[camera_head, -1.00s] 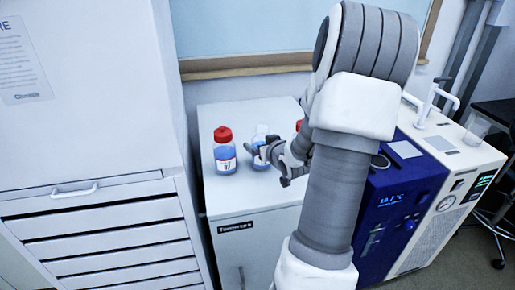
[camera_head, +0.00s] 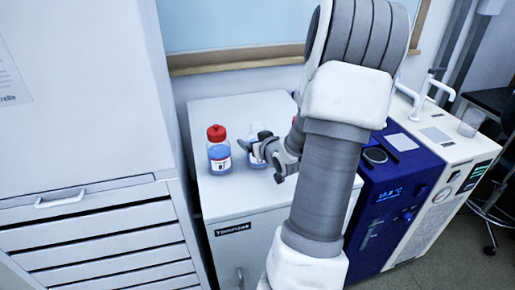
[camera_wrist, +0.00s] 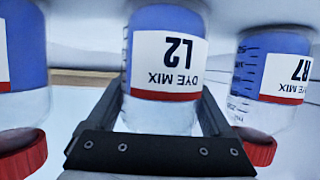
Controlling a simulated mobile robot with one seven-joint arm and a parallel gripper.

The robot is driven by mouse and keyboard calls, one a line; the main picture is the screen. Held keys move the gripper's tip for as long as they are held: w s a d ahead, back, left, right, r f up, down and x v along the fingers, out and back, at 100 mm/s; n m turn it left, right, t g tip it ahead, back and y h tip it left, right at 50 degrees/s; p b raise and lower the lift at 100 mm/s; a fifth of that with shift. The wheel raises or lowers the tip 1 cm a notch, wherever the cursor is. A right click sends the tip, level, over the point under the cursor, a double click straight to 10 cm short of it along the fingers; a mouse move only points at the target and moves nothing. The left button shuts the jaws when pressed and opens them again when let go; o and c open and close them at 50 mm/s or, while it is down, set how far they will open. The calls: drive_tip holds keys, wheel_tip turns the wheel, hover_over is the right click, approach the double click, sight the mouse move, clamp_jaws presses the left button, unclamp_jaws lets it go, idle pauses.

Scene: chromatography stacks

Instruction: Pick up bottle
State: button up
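A bottle labelled "DYE MIX L2" (camera_wrist: 162,75) stands between two others in the wrist view, which is upside down. It holds blue liquid under a clear upper part. My gripper (camera_wrist: 161,88) has its two fingers apart, one on each side of this bottle; whether they touch it I cannot tell. Its cap is hidden behind the gripper bar. In the head view my gripper (camera_head: 258,146) is at the middle bottle (camera_head: 256,157) on the white cabinet top, covering part of it.
A red-capped bottle (camera_head: 219,150) stands close on the left; in the wrist view another red-capped bottle (camera_wrist: 273,75) stands on the right. The white cabinet top (camera_head: 230,195) is clear in front. A blue machine (camera_head: 395,200) stands to the right, a tall drawer cabinet (camera_head: 100,225) to the left.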

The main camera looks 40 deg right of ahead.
clamp_jaws()
drive_tip(key=shift+r, duration=0.2)
